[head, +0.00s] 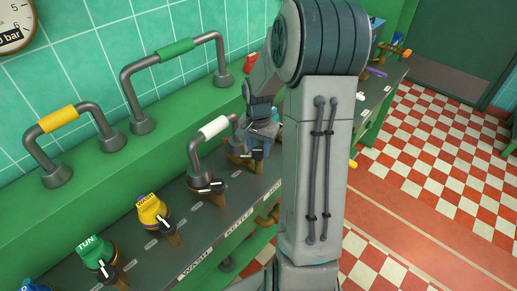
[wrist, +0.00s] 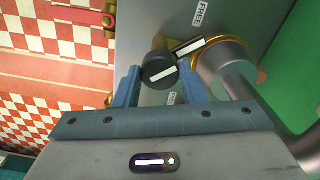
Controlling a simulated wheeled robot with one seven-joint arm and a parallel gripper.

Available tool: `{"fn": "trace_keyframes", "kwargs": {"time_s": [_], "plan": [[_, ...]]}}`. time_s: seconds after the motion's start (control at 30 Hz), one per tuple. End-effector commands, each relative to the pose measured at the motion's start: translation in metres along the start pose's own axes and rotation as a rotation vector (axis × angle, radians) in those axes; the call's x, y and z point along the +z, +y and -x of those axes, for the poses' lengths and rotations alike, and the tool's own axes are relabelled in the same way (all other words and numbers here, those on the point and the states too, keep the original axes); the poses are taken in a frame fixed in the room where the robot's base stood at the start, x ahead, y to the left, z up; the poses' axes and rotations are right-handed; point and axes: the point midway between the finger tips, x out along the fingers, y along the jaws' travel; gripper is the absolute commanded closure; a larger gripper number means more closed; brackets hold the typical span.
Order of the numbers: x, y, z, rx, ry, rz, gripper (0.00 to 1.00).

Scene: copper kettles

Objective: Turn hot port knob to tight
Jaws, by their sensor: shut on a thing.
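A round black knob (wrist: 160,70) with a white line across its face sits between my gripper's fingers in the wrist view. The line lies nearly crosswise, tilted slightly. My gripper (wrist: 160,86) is shut on this knob, one blue finger on each side. Beside the knob is a brass collar (wrist: 205,44) around a grey pipe. A black bar with a white strip (wrist: 190,46) lies between knob and collar. A FREE label (wrist: 202,13) is on the grey bench; another label (wrist: 172,98) shows partly between the fingers. In the head view my gripper (head: 258,140) is partly hidden by my arm.
Yellow (head: 152,210) and green (head: 95,250) capped fittings with black knobs stand along the bench. A white-handled pipe (head: 213,128) rises just left of my gripper. Pipes with yellow (head: 58,119) and green (head: 176,49) grips line the wall ledge. Checkered floor lies right.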

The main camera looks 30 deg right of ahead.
Motion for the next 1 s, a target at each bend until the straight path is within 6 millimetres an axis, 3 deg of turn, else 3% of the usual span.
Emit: {"fn": "trace_keyframes", "kwargs": {"time_s": [0.6,1.0], "plan": [[-0.0003,-0.0012,0.0000,-0.003,0.003,-0.524,0.86],[-0.0001,-0.0011,0.0008,-0.003,0.001,-0.708,0.86]]}}
